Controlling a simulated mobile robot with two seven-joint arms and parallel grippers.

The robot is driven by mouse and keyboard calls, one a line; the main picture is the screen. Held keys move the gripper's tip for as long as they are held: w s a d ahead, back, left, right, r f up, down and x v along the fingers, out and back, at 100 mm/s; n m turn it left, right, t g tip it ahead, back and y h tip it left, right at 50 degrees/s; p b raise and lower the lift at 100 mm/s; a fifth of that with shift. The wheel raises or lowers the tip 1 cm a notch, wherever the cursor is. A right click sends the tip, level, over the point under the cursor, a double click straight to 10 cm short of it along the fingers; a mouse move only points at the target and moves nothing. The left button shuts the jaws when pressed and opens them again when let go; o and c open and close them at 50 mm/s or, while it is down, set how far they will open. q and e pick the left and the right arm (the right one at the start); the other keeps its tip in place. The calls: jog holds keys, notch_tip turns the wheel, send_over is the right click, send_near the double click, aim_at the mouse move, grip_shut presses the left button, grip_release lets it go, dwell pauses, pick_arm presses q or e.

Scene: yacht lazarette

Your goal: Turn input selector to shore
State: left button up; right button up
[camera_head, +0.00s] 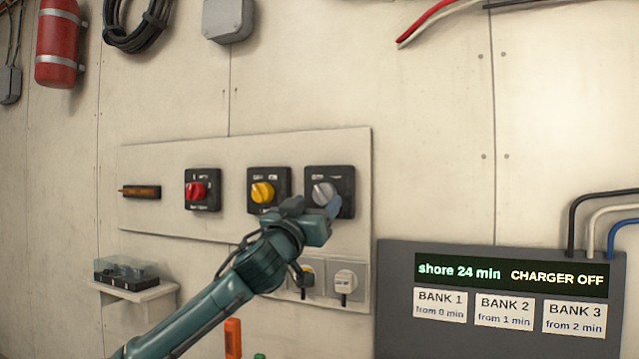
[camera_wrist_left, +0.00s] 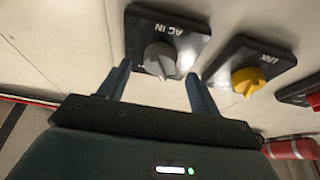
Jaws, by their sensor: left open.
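The input selector is a grey rotary knob (camera_head: 325,193) on a black square plate, the rightmost of three switches on the wall board. In the left wrist view the knob (camera_wrist_left: 160,60) sits under an upside-down label "AC IN". Its position marks are too small to read. My left gripper (camera_head: 313,205) is open in front of this switch. In the left wrist view its fingertips (camera_wrist_left: 157,70) stand on either side of the knob's near end, with visible gaps. I cannot tell how deep they reach around it. My right gripper is not in view.
A yellow knob (camera_head: 262,192) and a red knob (camera_head: 195,191) sit to the left on the same board (camera_head: 225,155). Sockets (camera_head: 345,282) are below. A grey charger box (camera_head: 395,330) at right reads "shore 24 min" and "CHARGER OFF". A small shelf (camera_head: 140,293) is lower left.

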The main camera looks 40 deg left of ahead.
aim_at(323, 195)
pick_arm(q)
jog(key=shift+p+x, duration=0.35)
jog(key=shift+x, duration=1.05)
jog(key=shift+c, duration=0.3)
jog(key=c, duration=0.9)
